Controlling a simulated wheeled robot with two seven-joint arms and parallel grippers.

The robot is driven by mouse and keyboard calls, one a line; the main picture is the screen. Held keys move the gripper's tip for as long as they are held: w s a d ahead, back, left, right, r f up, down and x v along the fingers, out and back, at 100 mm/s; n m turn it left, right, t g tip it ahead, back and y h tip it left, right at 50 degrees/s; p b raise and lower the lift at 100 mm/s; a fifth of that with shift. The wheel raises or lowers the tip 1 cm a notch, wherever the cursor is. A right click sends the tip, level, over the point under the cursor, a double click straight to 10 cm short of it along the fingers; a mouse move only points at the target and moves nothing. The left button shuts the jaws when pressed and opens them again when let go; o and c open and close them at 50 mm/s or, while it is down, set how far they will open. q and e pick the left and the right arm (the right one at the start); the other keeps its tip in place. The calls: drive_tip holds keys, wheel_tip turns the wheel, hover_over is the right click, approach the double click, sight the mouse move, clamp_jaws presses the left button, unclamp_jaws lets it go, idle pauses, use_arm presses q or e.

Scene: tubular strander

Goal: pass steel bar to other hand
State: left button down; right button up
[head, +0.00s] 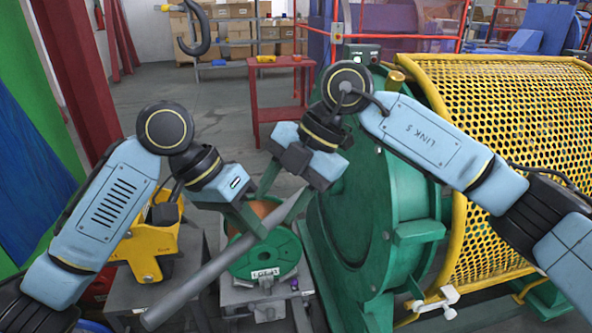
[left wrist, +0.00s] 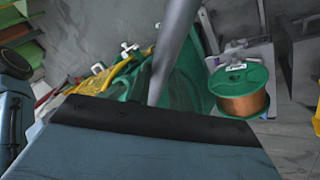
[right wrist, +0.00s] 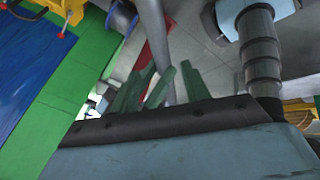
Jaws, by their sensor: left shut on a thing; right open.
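The steel bar (head: 205,274) is a long grey rod, tilted, with its lower end at the bottom left and its upper end near my right gripper. It also shows in the left wrist view (left wrist: 174,48) and the right wrist view (right wrist: 154,28). My left gripper (head: 248,218) is shut on the bar near its upper end. My right gripper (head: 284,192) is open close above it, with green fingers near the bar's upper end. Green fingers show beside the bar in the right wrist view (right wrist: 162,88). Whether the right fingers touch the bar is unclear.
A green spool (head: 265,258) of copper-coloured wire stands below the grippers. A large green machine drum (head: 365,210) with a yellow mesh guard (head: 500,110) stands close on the right. A yellow stand (head: 150,248) is at left. A red table (head: 278,98) stands behind on open floor.

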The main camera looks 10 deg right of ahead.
sight(265, 221)
drive_tip(key=shift+x, duration=2.4)
clamp_jaws()
unclamp_jaws()
drive_tip(key=shift+r, duration=0.1)
